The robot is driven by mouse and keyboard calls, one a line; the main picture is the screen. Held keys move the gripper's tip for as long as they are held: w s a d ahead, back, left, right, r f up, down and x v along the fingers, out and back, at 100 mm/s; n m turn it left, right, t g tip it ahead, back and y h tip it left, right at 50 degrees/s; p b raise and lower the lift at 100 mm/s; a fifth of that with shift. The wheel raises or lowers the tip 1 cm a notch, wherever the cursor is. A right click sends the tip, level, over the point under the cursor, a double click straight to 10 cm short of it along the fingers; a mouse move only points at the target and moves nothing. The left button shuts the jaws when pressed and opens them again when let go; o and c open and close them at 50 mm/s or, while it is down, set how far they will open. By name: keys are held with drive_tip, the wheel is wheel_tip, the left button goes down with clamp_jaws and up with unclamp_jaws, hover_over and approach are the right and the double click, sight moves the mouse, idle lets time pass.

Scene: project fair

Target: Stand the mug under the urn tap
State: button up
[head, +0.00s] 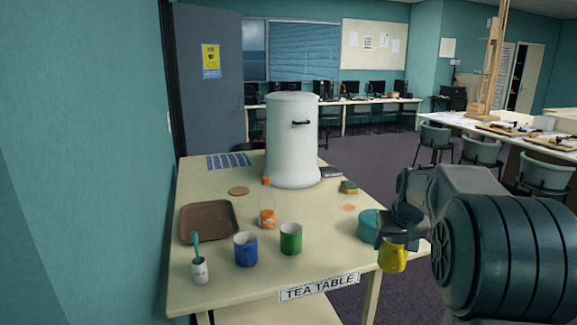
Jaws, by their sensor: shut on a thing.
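The white urn (292,145) stands upright toward the back of the tea table, with a black handle (300,123) on the side facing me. I see no tap on its visible side. My gripper (396,241) is at the table's right edge, shut on a yellow mug (393,258). The mug looks upright, in front and to the right of the urn and well apart from it. The arm hides the mug's upper part and most of the fingers. A blue mug (245,250) and a green mug (291,239) stand near the front edge.
A brown tray (209,222), a white cup with a spoon (200,271) and a coaster (238,191) are left. A teal container (369,226) is beside my gripper; a sponge (349,187) lies right of the urn.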

sight(380, 260)
drive_tip(key=shift+s+a+f, duration=0.3)
drive_tip(key=shift+s+f, duration=0.15)
drive_tip(key=shift+f, duration=0.1)
drive_tip(key=a+f, duration=0.2)
drive_tip(key=f, duration=0.3)
drive_tip(key=shift+w+a+f, duration=0.25)
drive_tip(key=shift+w+a, duration=0.1)
drive_tip(key=shift+a, duration=0.05)
drive_tip(key=s+a+f, duration=0.2)
drive_tip(key=s+f, duration=0.1)
drive_tip(key=f, duration=0.4)
drive_tip(key=s+a+f, duration=0.3)
drive_tip(key=s+f, duration=0.1)
drive_tip(key=f, duration=0.2)
drive_tip(key=s+a+f+n, duration=0.1)
drive_tip(key=s+a+f, duration=0.2)
drive_tip(key=f, duration=0.4)
drive_tip(key=shift+s+f, duration=0.3)
drive_tip(key=shift+s, duration=0.05)
